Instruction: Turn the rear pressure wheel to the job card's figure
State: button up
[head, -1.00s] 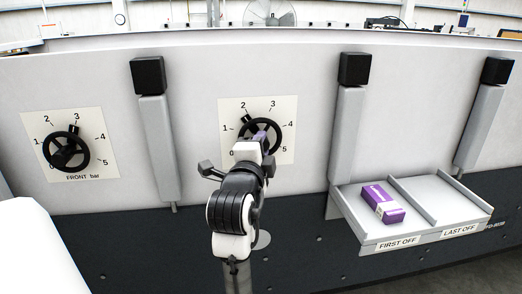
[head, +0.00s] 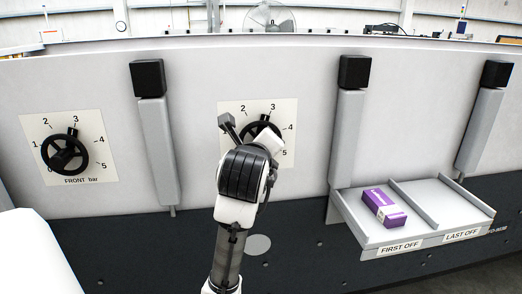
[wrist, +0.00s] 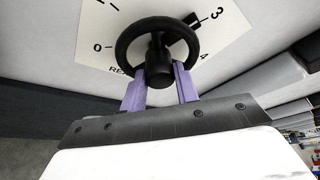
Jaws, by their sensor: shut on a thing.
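The rear pressure wheel (head: 247,130) is black and sits on a white dial plate (head: 228,112) in the middle of the head view, partly hidden by my arm. In the wrist view the wheel (wrist: 157,60) shows its rim and central hub. My gripper (wrist: 160,84) is shut on the wheel, its two purple fingers on either side of the hub. The wheel's black pointer (wrist: 203,19) is close to the figure 3. The rear dial's lower figures are hidden by my arm in the head view. No job card can be made out.
The front wheel (head: 65,153) stands at the left, its pointer near 3. Grey posts (head: 154,150) with black caps flank the rear dial. At the right, a tray (head: 385,243) marked FIRST OFF and LAST OFF juts out, with a purple carton (head: 384,207) in its left bay.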

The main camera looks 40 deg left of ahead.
jog(key=shift+m, duration=0.4)
jog(key=shift+g, duration=0.3)
jog(key=o, duration=1)
jog(key=shift+c, duration=0.2)
jog(key=b+v, duration=0.1)
jog(key=v, duration=1.2)
jog(key=shift+s+d+r, duration=0.15)
jog(key=shift+s+d, duration=0.1)
jog(key=shift+d, duration=0.05)
